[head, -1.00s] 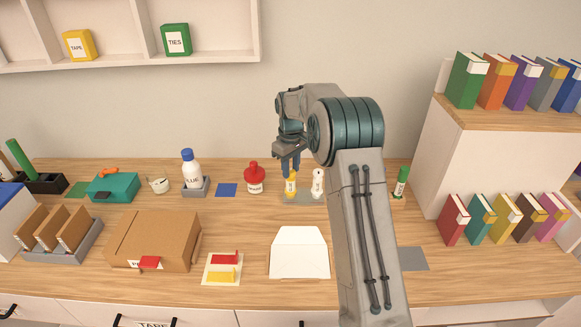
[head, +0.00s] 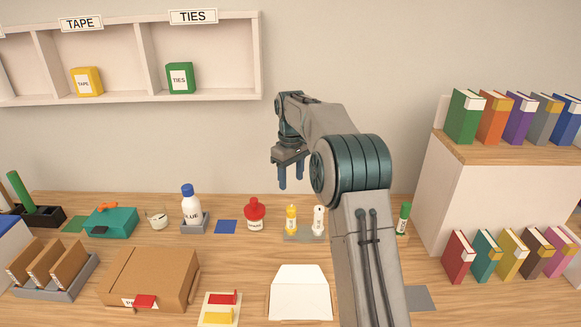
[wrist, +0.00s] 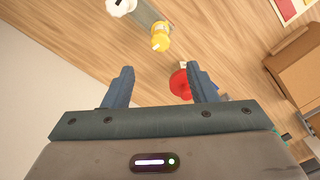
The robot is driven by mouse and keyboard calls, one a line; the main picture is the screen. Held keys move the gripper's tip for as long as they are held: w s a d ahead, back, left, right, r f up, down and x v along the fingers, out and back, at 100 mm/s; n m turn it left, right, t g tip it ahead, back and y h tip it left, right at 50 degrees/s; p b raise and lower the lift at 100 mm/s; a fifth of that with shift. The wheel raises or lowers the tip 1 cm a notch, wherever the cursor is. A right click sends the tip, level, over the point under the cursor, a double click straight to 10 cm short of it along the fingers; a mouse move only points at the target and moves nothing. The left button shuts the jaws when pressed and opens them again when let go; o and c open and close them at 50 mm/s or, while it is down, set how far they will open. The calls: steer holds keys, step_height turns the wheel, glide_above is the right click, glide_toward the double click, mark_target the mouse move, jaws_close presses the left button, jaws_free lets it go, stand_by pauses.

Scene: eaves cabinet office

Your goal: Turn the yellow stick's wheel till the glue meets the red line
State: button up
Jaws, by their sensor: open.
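The yellow glue stick (head: 291,219) stands upright on a small grey tray (head: 304,238) at the back of the desk, next to a white glue stick (head: 318,221). My gripper (head: 290,186) is open and empty, raised above and just behind the yellow stick, apart from it. In the wrist view the yellow stick (wrist: 160,38) shows beyond my open fingers (wrist: 160,88), with the white stick (wrist: 121,6) at the top edge. The red line and the glue level are too small to make out.
A red-capped bottle (head: 254,215) stands left of the sticks and a green stick (head: 403,218) right, beyond my arm. A white envelope (head: 300,291) and a cardboard box (head: 150,277) lie in front. The shelf (head: 130,101) hangs on the wall at upper left.

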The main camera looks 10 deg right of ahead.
steer(key=shift+r, duration=2)
steer(key=s+r+m+t, duration=0.1)
steer(key=s+r+m, duration=0.15)
steer(key=s, duration=0.65)
steer(key=s+r+m+t, duration=0.1)
steer(key=s+r, duration=0.2)
steer(key=s, duration=0.6)
steer(key=s+f+m, duration=0.1)
steer(key=s+f, duration=0.3)
steer(key=s, duration=0.6)
steer(key=s+f+m+t, duration=0.1)
steer(key=s+f, duration=0.3)
steer(key=s, duration=0.6)
steer(key=shift+s+d+f+m, duration=0.15)
steer(key=shift+s+f+m, duration=0.25)
steer(key=shift+m, duration=0.35)
